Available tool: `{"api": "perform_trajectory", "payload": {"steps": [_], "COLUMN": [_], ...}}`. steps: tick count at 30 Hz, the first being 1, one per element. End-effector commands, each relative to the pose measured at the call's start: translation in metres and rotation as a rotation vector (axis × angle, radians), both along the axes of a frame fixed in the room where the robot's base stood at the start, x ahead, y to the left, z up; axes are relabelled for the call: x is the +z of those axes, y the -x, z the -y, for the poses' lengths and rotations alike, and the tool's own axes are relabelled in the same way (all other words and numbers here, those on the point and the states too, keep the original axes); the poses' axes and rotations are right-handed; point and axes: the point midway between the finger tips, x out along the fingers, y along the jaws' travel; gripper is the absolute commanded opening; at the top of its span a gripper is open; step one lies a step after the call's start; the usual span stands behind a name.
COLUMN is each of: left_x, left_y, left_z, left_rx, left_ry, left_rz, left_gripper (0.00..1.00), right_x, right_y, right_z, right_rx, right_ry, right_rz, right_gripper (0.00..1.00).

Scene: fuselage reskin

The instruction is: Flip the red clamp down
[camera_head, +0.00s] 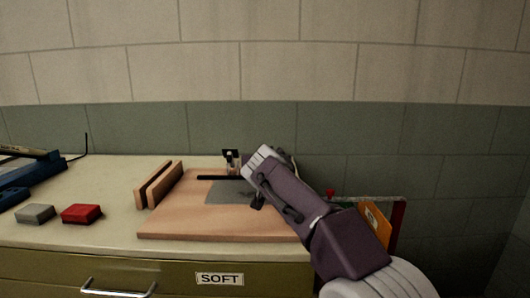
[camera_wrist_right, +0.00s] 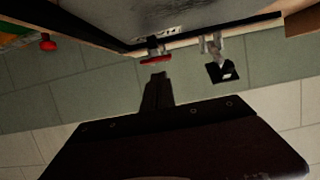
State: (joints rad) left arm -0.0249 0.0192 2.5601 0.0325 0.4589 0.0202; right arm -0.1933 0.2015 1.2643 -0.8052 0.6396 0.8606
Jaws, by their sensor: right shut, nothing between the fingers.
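The red clamp (camera_wrist_right: 155,59) shows in the right wrist view as a red bar beside a small metal bracket at the board's edge. In the head view it is hidden behind my right arm. My right gripper (camera_wrist_right: 159,76) is shut and empty, its fingertips close to the red bar. Whether they touch it I cannot tell. In the head view my right arm reaches over the board's right side and hides the fingertips. A second clamp with a black tip (camera_head: 231,155) stands upright at the board's back edge and also shows in the wrist view (camera_wrist_right: 223,70). My left gripper is not in view.
The wooden board (camera_head: 180,222) holds a grey sheet (camera_head: 226,190). A wooden slotted holder (camera_head: 158,184) stands at its left. A red block (camera_head: 81,213) and a grey block (camera_head: 35,214) lie farther left. A tiled wall (camera_head: 130,125) rises behind the worktop.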

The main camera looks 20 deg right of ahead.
Motion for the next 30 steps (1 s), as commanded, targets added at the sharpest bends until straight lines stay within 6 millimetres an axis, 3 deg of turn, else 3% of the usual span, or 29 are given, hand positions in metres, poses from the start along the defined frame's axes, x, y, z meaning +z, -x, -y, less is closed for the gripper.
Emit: {"api": "perform_trajectory", "payload": {"steps": [1,2,3,4,9,15,30], "left_x": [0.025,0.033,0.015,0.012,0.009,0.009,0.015], "left_y": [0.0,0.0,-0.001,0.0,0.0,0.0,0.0], "left_z": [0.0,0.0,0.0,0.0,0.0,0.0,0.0], "left_rx": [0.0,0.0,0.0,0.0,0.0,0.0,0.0], "left_ry": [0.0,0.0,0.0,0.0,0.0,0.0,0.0], "left_rz": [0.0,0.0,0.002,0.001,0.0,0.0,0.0], "left_gripper": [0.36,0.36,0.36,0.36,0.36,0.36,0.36], "right_x": [0.028,0.037,0.025,0.026,0.038,0.046,0.055], "right_y": [-0.002,-0.003,0.01,0.018,0.056,0.084,0.091], "right_z": [0.004,0.006,0.0,-0.003,-0.013,-0.021,-0.022], "right_rx": [-0.001,0.0,0.004,0.006,0.008,0.007,0.003], "right_ry": [-0.001,0.0,0.001,0.0,0.002,0.002,0.003], "right_rz": [0.007,0.009,0.011,0.012,0.015,0.016,0.017], "right_gripper": [0.0,0.0,0.0,0.0,0.0,0.0,0.0]}}
